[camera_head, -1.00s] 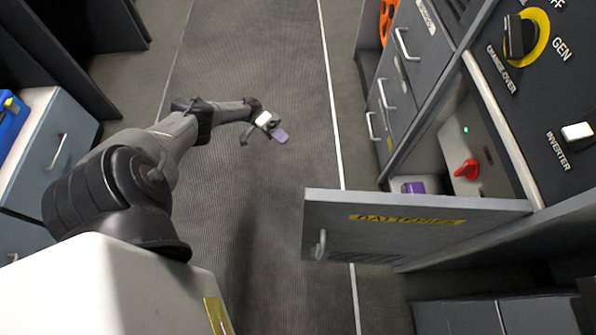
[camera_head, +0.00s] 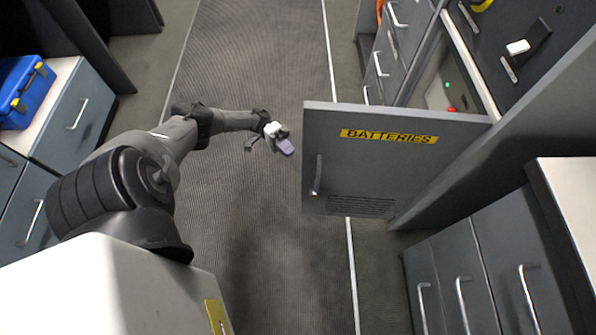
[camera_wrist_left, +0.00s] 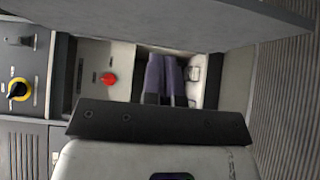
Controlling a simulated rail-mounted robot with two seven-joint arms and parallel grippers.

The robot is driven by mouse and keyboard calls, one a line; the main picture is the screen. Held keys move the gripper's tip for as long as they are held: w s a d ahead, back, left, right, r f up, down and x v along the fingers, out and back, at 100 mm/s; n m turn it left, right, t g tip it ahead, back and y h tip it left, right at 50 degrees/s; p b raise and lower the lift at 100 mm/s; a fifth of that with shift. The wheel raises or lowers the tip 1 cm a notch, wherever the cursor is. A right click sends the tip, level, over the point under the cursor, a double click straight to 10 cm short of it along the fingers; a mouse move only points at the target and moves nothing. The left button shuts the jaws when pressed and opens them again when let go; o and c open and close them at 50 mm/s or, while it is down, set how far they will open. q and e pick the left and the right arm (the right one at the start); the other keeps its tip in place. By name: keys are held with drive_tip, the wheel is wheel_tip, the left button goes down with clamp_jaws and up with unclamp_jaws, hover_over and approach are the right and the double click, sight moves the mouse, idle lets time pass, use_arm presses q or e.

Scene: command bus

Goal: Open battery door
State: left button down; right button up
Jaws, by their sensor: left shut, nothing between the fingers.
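The grey battery door (camera_head: 400,165), with a yellow "BATTERIES" label and a handle (camera_head: 317,176), stands swung out from the right-hand cabinet. Its compartment is open behind it, and a red knob (camera_head: 450,110) shows there. The knob also shows in the left wrist view (camera_wrist_left: 108,78). My left gripper (camera_head: 284,146) is beside the door's free edge, apart from the handle. Its purple fingers (camera_wrist_left: 163,78) are shut and empty in the wrist view. A grey panel (camera_wrist_left: 225,14), probably the door, crosses the top of that view. My right gripper is not in view.
A drawer cabinet (camera_head: 470,265) stands at the lower right, near the door. Another cabinet (camera_head: 75,120) with a blue case (camera_head: 25,92) on it is at the left. The aisle floor (camera_head: 260,60) between the cabinets is clear.

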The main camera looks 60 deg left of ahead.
use_arm(q)
drive_tip(key=d, duration=0.9)
drive_tip(key=shift+s+d+b, duration=0.25)
drive_tip(key=shift+d+b, duration=0.05)
drive_tip(key=shift+b, duration=0.1)
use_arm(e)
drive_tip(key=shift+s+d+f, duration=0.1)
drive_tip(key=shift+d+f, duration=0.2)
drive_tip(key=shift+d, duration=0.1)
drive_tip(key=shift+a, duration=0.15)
